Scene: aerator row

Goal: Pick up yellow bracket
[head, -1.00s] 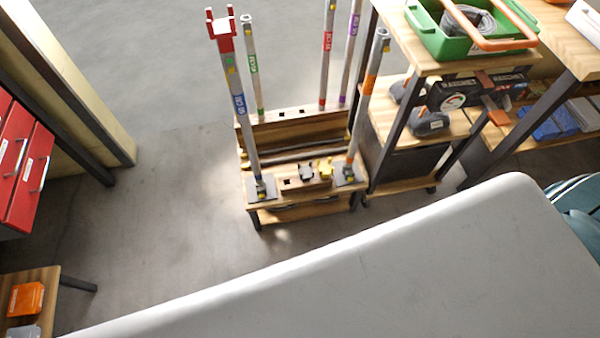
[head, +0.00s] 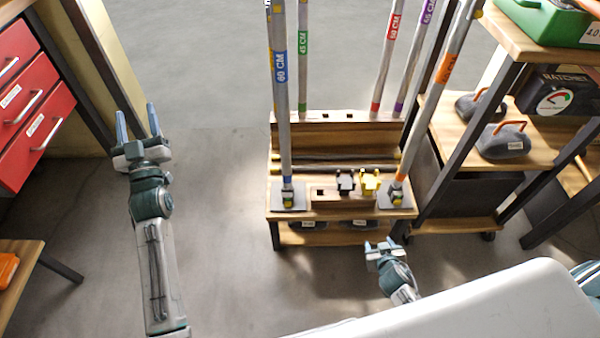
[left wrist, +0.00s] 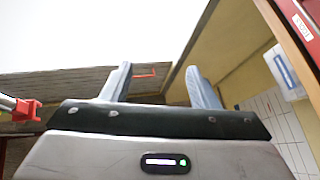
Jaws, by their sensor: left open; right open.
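The yellow bracket (head: 369,184) sits on the wooden rack (head: 340,212), in the block along its front shelf. A grey-and-black bracket (head: 345,182) stands just left of it. My left gripper (head: 137,122) is open and empty, well to the left of the rack, over the floor. In the left wrist view its two fingers (left wrist: 157,85) are apart with nothing between them. My right gripper (head: 379,246) is open, in front of and below the rack's front edge, apart from the bracket.
Tall labelled poles stand in the rack, with the blue-labelled pole (head: 281,100) and orange-labelled pole (head: 435,90) flanking the brackets. A shelf unit (head: 460,215) stands close at right. Red drawers (head: 30,100) are at left.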

